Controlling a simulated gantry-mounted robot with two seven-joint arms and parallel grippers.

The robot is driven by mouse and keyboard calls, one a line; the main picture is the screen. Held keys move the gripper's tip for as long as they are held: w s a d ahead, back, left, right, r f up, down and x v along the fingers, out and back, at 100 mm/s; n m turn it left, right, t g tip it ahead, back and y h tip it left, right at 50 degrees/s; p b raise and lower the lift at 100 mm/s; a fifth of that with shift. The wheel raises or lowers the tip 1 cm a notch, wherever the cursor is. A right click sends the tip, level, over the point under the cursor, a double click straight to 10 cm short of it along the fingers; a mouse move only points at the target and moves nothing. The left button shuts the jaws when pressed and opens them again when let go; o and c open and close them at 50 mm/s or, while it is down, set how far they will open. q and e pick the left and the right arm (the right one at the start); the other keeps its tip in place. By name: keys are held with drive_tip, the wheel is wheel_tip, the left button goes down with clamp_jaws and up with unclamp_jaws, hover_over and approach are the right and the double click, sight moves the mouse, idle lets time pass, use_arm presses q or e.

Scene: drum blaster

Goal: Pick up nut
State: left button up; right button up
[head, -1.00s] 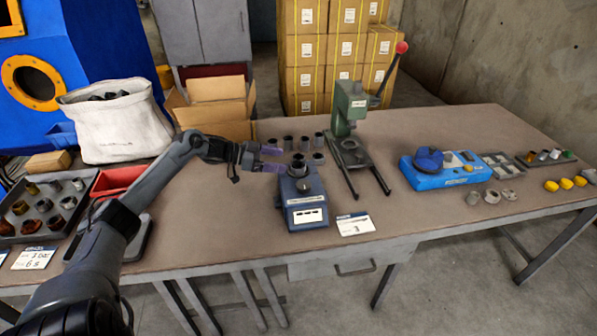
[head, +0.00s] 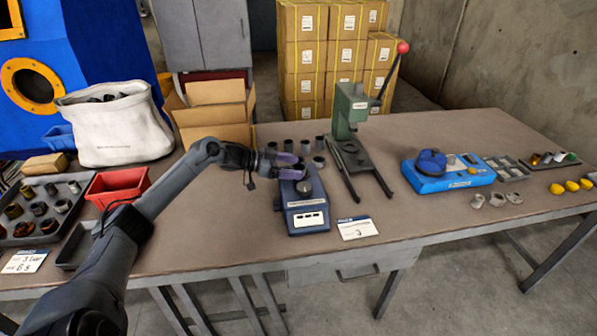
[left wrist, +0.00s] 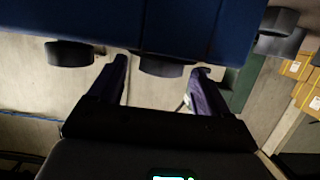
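A blue bench device (head: 307,216) stands mid-table, with a small grey round piece (head: 304,187) on its top. Several dark grey cylindrical pieces (head: 288,145) stand behind it; I cannot tell which piece is the nut. My left gripper (head: 300,167) has purple fingers and sits just behind and over the device's top, close to the dark pieces. In the left wrist view the gripper (left wrist: 160,88) is open, its fingers apart with a dark round piece (left wrist: 163,66) showing between and beyond the tips. I cannot tell whether they touch. My right gripper is not in view.
A green press (head: 350,130) stands right of the device. A white card (head: 357,228) lies at its front. A blue tool (head: 445,175) sits farther right. A red bin (head: 118,186), a tray of parts (head: 22,240) and a white sack (head: 112,130) are left. The front right tabletop is clear.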

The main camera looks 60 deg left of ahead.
use_arm(q)
drive_tip(key=c, duration=1.2)
drive_tip(key=shift+r, duration=0.2)
